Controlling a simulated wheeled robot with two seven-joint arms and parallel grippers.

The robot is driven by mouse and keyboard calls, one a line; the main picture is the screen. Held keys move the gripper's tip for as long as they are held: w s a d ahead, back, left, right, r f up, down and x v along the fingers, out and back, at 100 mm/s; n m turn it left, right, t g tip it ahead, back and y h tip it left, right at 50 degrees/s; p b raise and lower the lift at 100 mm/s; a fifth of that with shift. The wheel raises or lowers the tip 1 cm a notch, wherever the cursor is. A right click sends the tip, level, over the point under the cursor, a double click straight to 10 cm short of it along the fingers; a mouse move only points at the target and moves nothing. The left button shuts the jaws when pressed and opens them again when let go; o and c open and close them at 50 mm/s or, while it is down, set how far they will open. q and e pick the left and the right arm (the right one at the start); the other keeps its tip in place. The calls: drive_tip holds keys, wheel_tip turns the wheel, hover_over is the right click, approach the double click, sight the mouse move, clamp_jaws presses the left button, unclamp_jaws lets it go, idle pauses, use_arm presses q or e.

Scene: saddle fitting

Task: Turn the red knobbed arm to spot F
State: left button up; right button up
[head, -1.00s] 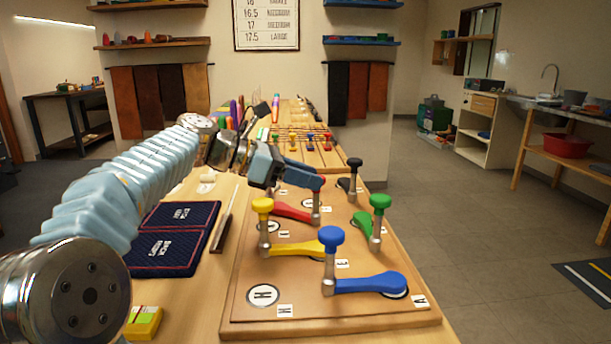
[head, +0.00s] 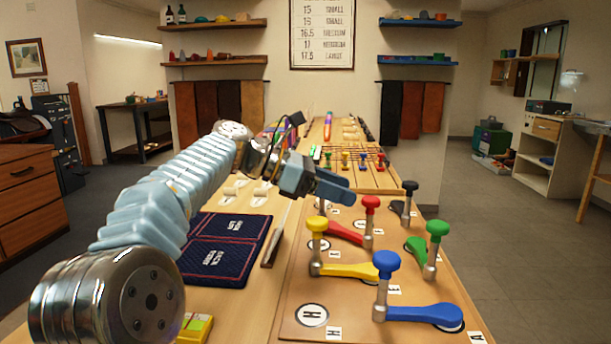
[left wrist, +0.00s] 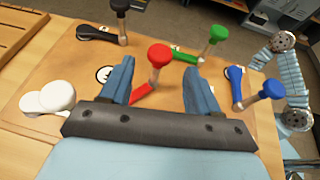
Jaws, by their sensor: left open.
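The red knobbed arm (head: 346,232) lies on the wooden board (head: 300,290), its round red knob (head: 370,202) upright on a metal post at its right end. My left gripper (head: 338,188) is open, up and left of the red knob in the head view. In the left wrist view the red knob (left wrist: 159,54) shows between the two spread blue fingers (left wrist: 160,76), with no finger touching it visibly. A small tag (head: 393,289) beside the blue knob reads E or F; I cannot tell which. My right gripper is not in view.
Around the red arm stand yellow (head: 316,224), blue (head: 386,264), green (head: 437,229) and black (head: 409,187) knobs. A white knob (left wrist: 58,95) shows in the left wrist view. A dark blue mat (head: 222,255) lies left of the board.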

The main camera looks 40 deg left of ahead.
use_arm(q)
drive_tip(key=v, duration=0.9)
drive_tip(key=shift+s+a, duration=0.1)
